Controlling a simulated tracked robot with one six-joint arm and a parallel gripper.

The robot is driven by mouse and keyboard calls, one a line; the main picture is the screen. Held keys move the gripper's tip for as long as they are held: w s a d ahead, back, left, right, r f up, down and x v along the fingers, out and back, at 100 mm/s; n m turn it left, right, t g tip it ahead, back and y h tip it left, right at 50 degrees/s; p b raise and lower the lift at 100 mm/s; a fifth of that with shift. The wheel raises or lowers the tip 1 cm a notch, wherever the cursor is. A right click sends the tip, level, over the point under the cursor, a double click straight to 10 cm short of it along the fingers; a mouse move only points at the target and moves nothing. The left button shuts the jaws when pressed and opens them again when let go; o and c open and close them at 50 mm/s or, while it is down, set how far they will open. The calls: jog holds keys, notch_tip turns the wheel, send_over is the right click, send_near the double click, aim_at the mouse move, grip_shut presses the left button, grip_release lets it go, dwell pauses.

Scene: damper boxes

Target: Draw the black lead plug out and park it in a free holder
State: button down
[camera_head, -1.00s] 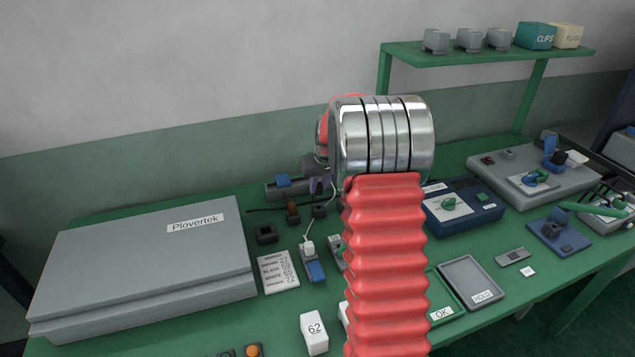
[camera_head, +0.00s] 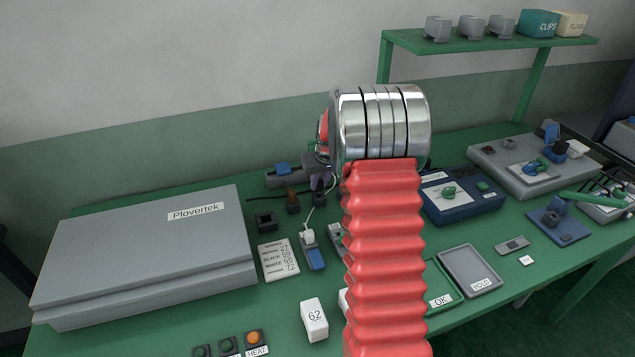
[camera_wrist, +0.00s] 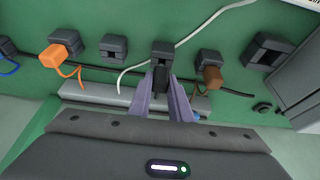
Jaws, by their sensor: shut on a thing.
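In the wrist view the two purple fingers of my gripper (camera_wrist: 165,84) are shut on the black plug (camera_wrist: 160,77). The plug is at the front of a dark grey holder (camera_wrist: 163,50); I cannot tell whether it is seated there or just clear. A similar holder (camera_wrist: 113,47) to its left looks empty. Holders either side carry an orange plug (camera_wrist: 62,50) and a brown plug (camera_wrist: 212,76). In the head view my gripper (camera_head: 319,182) is small and partly hidden by my arm; the brown plug (camera_head: 292,197) is just left of it.
A white lead (camera_head: 307,237) ends in a blue-and-grey unit on the bench. A square dark block (camera_head: 265,221) stands near the grey Plovertek case (camera_head: 150,250). A black cable runs behind the holders. A numbered card (camera_head: 278,259) and white block 62 (camera_head: 314,319) lie in front.

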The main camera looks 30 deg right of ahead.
jog(key=shift+f, duration=1.05)
dwell(0.5)
jog(key=c, duration=1.5)
grip_release()
jog(key=shift+c, duration=0.2)
jog(key=v, duration=1.3)
jog(key=shift+s+r, duration=0.15)
jog(key=shift+r, duration=0.15)
